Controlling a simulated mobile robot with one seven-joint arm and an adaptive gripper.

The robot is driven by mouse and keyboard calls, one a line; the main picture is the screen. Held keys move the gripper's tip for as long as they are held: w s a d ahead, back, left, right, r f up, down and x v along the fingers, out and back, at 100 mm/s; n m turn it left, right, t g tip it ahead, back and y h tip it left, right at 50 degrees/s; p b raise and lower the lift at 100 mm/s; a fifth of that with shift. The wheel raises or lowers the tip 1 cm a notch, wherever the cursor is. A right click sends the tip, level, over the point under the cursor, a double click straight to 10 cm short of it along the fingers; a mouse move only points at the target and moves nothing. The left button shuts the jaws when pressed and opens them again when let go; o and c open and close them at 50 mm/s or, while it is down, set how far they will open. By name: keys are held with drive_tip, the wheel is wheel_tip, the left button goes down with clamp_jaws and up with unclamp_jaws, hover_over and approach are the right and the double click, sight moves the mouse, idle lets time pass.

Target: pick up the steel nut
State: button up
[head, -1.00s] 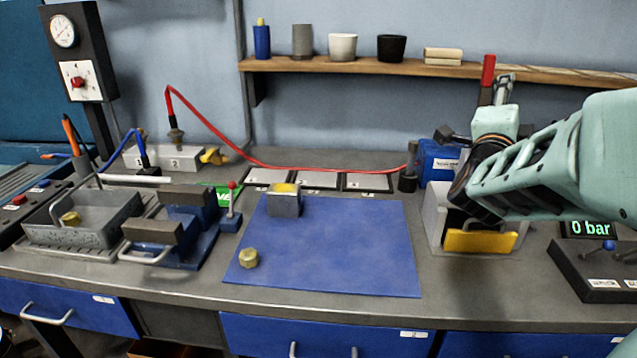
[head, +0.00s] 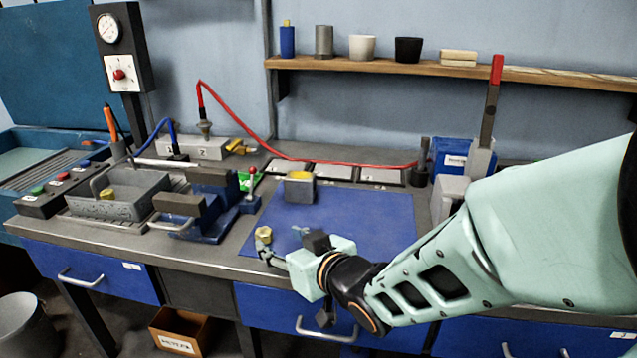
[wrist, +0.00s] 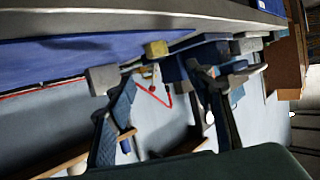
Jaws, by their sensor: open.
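A brass-coloured hex nut (head: 263,235) stands on the left part of the blue mat (head: 375,212). It shows as a small yellowish block (wrist: 155,49) in the wrist view. A second similar nut (head: 107,194) sits in the grey tray at the left; I cannot tell by colour which one is steel. My gripper (head: 285,243) is open and empty, low over the mat's front left, just right of the mat nut. In the wrist view the fingers (wrist: 165,85) are spread, with the nut beyond their tips and not between them.
A grey block with a yellow top (head: 300,187) stands at the back of the mat. A blue vise (head: 205,215) is left of the mat, and the grey tray (head: 135,205) lies beyond it. A red hose (head: 270,145) runs along the back.

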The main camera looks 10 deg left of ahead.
sight(264, 231)
drive_tip(key=shift+p+x, duration=0.8)
drive_tip(key=shift+x, duration=0.5)
drive_tip(key=shift+b+x, duration=0.8)
drive_tip(key=shift+x, duration=3.25)
drive_tip(key=shift+d+f, duration=0.15)
drive_tip(key=shift+d, duration=0.05)
clamp_jaws()
